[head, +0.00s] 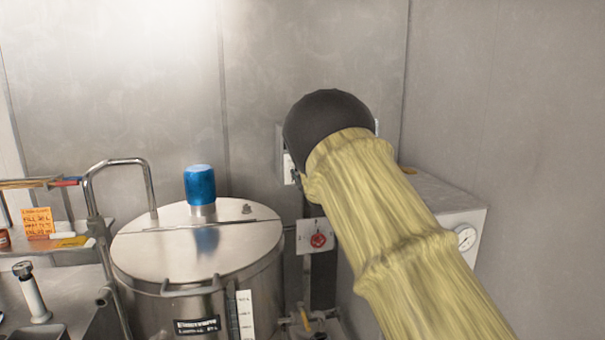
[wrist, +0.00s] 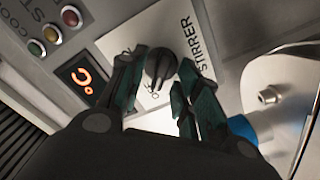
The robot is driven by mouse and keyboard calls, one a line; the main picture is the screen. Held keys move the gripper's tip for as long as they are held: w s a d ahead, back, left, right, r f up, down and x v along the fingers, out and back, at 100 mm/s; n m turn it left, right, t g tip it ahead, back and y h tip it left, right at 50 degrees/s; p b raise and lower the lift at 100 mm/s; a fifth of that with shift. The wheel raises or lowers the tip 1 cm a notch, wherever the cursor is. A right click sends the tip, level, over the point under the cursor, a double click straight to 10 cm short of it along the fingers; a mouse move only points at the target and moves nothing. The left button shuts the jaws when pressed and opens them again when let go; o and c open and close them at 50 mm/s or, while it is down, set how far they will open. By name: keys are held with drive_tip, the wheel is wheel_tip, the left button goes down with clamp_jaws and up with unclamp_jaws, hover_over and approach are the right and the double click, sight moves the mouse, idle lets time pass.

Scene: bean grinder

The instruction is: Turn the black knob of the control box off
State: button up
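The black knob (wrist: 159,66) sits on a white plate marked STIRRER on the grey control box (wrist: 113,15) in the wrist view. Small lettering that seems to read OFF lies beside the knob's lower end, partly covered. My gripper (wrist: 164,61) is open, with one finger on each side of the knob. A gap shows on the right; on the left I cannot tell whether the finger touches. In the head view my yellow-sleeved arm hides the gripper, the knob and most of the control box (head: 281,148).
The box carries a red digit display (wrist: 84,78) and red, yellow and green lights. A steel drum (head: 197,250) with a blue motor (head: 200,185) stands left of my arm. A red knob (head: 318,240) is below the box. A gauge (head: 465,238) is at right.

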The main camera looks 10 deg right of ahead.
drive_tip(key=shift+s, duration=0.1)
drive_tip(key=s, duration=1.1)
drive_tip(key=shift+s+d, duration=0.2)
drive_tip(key=shift+s, duration=0.2)
